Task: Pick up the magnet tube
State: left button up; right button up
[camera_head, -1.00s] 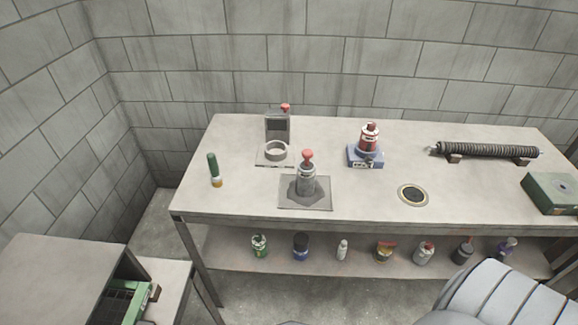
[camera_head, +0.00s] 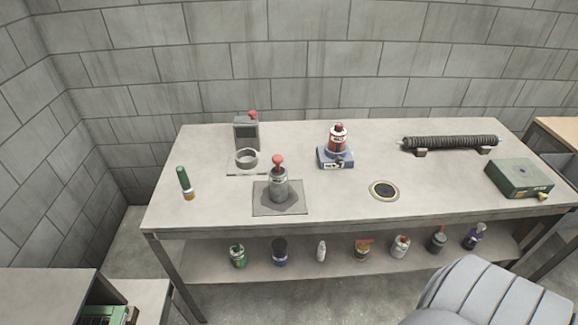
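A long dark ribbed tube (camera_head: 450,142) lies across two small brown supports at the back right of the table (camera_head: 330,200). I cannot tell from the picture which of these is the magnet tube. Neither of my grippers is in view, and nothing is seen touching either tube.
Several small containers stand on the lower shelf (camera_head: 340,268).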

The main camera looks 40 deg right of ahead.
aim_at(278, 184)
jog(key=z, duration=3.25)
jog(key=i, duration=2.1)
jog(key=u, duration=2.65)
